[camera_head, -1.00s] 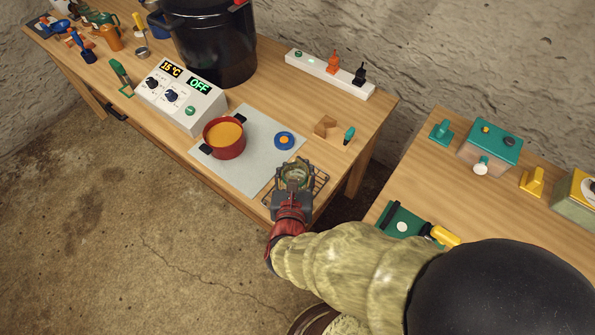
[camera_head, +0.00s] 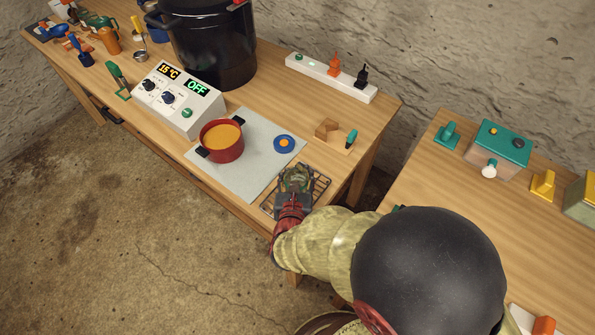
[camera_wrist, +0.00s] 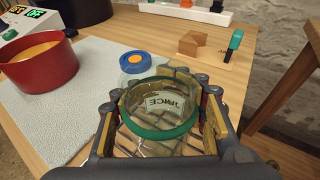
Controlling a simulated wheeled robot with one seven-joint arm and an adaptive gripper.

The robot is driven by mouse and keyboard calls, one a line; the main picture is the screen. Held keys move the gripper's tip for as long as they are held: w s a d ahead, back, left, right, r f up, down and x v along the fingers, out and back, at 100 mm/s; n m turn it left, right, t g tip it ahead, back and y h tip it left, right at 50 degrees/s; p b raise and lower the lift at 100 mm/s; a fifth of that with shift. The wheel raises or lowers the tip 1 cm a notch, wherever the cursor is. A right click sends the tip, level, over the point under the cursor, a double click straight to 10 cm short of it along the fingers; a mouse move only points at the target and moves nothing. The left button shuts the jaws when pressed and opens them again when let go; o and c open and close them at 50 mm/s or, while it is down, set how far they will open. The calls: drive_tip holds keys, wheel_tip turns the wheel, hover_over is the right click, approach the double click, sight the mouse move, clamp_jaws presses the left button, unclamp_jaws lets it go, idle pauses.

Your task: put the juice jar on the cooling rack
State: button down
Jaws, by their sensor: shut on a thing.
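The juice jar (camera_wrist: 160,108) is clear glass with a green ring at its near end and a label whose letters show through the glass. My gripper (camera_head: 297,183) is shut on it, with a finger on each side in the wrist view (camera_wrist: 160,120). The cooling rack (camera_head: 318,190) is a dark wire grid at the table's front right corner. The jar is over the rack, whose wires also show beneath it in the wrist view (camera_wrist: 130,145). I cannot tell whether the jar touches the wires. In the head view my gripper hides much of the jar and rack.
A red pot (camera_head: 222,141) of orange liquid and a blue-and-orange lid (camera_head: 284,144) are on the grey mat (camera_head: 250,178) left of the rack. A wooden block (camera_head: 327,129) and a teal-handled tool (camera_head: 351,137) lie behind it. A second table (camera_head: 405,170) stands to the right.

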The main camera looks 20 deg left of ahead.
drive_tip(key=shift+f, duration=0.2)
drive_tip(key=c, duration=1)
unclamp_jaws()
drive_tip(key=shift+r, duration=0.15)
drive_tip(key=shift+s+r, duration=0.15)
drive_tip(key=p+v, duration=0.3)
drive_tip(key=v, duration=0.7)
drive_tip(key=shift+s+d, duration=0.1)
drive_tip(key=shift+s, duration=0.05)
drive_tip(key=shift+s+d+r+p, duration=0.2)
drive_tip(key=shift+s+p, duration=0.1)
drive_tip(key=shift+s, duration=0.3)
drive_tip(key=shift+s, duration=0.1)
